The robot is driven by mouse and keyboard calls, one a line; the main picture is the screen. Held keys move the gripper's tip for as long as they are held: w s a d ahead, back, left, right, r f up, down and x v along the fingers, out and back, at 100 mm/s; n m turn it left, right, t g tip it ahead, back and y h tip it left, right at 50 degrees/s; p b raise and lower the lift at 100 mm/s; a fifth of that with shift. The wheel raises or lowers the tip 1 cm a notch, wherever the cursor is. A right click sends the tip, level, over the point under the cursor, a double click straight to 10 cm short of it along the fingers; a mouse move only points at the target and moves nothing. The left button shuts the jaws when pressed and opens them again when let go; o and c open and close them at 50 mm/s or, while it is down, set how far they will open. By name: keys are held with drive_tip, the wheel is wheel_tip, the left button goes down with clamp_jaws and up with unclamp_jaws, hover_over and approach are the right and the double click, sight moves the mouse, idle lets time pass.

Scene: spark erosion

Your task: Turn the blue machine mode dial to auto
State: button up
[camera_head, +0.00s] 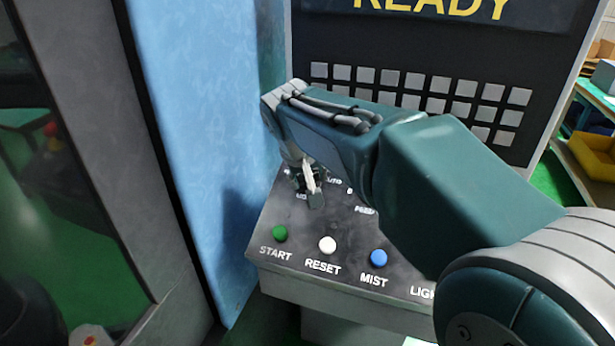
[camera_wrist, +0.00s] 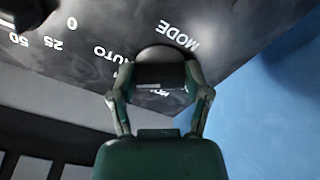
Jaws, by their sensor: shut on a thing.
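The mode dial (camera_wrist: 162,55) is a dark round knob on the black control panel in the wrist view. The word MODE is printed beside it, AUTO is on its other side, and a third label is partly covered by my gripper. My gripper (camera_wrist: 160,78) is shut on the dial, with one finger on each side of it. In the head view my gripper (camera_head: 311,186) reaches down to the panel at the left, below the keypad. There the dial is mostly hidden by my gripper, and I cannot tell which label its pointer faces.
Green START (camera_head: 280,233), white RESET (camera_head: 327,245) and blue MIST (camera_head: 378,257) buttons sit at the panel's front. Another dark knob (camera_wrist: 30,12) with a number scale stands beside the dial. A blue machine wall (camera_head: 200,120) rises left of the panel, and a keypad (camera_head: 430,95) is behind.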

drive_tip(key=shift+s+f+m, duration=0.15)
drive_tip(key=shift+f+m, duration=0.15)
drive_tip(key=shift+m, duration=0.8)
drive_tip(key=o, duration=1.2)
drive_tip(key=shift+a, duration=0.1)
drive_tip(key=shift+c, duration=0.2)
drive_tip(key=shift+r, duration=0.1)
drive_tip(key=shift+r, duration=0.2)
drive_tip(key=shift+a+r, duration=0.1)
drive_tip(key=shift+r, duration=0.2)
drive_tip(key=v, duration=1.1)
